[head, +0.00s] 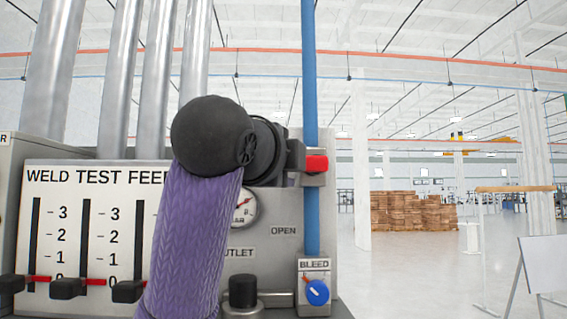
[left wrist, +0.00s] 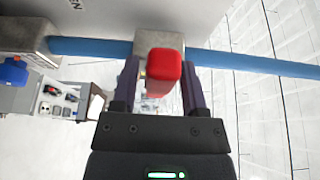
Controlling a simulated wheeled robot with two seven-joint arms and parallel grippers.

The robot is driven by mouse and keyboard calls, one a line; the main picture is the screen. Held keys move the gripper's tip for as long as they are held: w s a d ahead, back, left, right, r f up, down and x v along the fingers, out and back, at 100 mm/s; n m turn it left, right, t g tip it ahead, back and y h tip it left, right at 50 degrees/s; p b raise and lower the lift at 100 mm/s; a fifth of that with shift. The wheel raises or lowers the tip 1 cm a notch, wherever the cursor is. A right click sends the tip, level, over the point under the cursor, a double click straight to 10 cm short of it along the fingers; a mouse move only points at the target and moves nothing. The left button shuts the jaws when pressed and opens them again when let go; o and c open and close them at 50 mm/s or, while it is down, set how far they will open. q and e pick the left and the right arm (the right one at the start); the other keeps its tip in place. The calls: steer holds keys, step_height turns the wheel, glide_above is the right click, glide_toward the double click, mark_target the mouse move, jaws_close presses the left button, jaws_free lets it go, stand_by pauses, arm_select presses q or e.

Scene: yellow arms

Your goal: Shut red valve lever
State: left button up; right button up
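The red valve lever (head: 316,164) shows as a short red block at a grey valve body on a vertical blue pipe (head: 310,90). In the left wrist view the rounded red lever end (left wrist: 164,72) points toward the camera, with the grey valve body (left wrist: 160,41) and blue pipe behind it. My left gripper (left wrist: 160,78) is open, with one finger on each side of the red lever and gaps visible beside it. In the head view my purple arm and black wrist hide most of the left gripper's fingers. My right gripper is in neither view.
A panel marked WELD TEST FEED (head: 95,177) with black sliders stands left. An OPEN label (head: 283,230), a gauge (head: 242,208) and a blue BLEED knob (head: 317,292) are close below the lever. Right of the pipe is open floor; cardboard boxes (head: 410,212) stand far back.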

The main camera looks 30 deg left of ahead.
arm_select(q)
steer(key=shift+o, duration=0.4)
steer(key=shift+d, duration=0.1)
steer(key=s+d+b, duration=0.1)
steer(key=s+b, duration=0.5)
steer(key=s, duration=0.3)
steer(key=shift+s+d, duration=0.35)
steer(key=shift+d, duration=0.05)
